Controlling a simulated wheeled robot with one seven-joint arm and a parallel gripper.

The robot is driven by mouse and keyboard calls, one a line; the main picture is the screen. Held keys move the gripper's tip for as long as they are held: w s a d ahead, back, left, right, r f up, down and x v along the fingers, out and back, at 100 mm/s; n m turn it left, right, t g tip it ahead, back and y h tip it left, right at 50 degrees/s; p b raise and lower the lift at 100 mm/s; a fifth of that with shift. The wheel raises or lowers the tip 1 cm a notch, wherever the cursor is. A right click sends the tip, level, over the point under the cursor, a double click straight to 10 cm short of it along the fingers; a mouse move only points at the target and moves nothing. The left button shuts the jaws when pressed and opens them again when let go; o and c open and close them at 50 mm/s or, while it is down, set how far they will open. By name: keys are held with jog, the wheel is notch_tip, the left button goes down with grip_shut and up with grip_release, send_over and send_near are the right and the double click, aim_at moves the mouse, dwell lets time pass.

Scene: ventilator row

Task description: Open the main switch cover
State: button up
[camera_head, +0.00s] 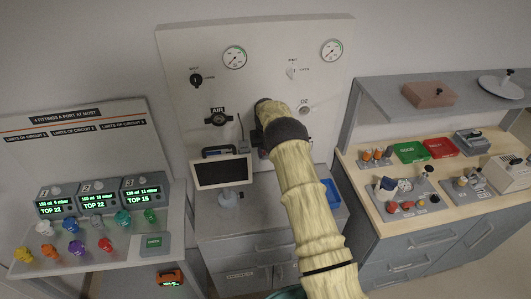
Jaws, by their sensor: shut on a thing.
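My arm in its pale ribbed sleeve reaches up from the bottom to the tall grey panel (280,60). My gripper (257,138) is at the arm's far end, low in front of this panel, between the AIR fitting (218,118) and the O2 fitting (303,110). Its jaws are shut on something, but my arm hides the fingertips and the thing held. I cannot make out the main switch cover; the part of the panel behind my arm is hidden.
A small screen (221,173) stands on the grey cabinet, close left of my arm. A blue tray (331,192) is to the right. The left bench holds several displays and coloured fittings. The right wooden bench (365,192) carries green and red trays and devices.

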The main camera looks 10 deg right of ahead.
jog(key=o, duration=1)
jog(key=shift+r, duration=0.1)
notch_tip(320, 180, up, 17)
jog(key=b, duration=0.4)
jog(key=shift+s, duration=0.35)
jog(key=shift+r, duration=0.1)
jog(key=s+f+t, duration=0.1)
jog(key=s+f, duration=0.1)
jog(key=s, duration=1.7)
jog(key=s+f+t, duration=0.1)
jog(key=s, duration=1.8)
jog(key=shift+d+f, duration=0.3)
jog(key=shift+f, duration=0.1)
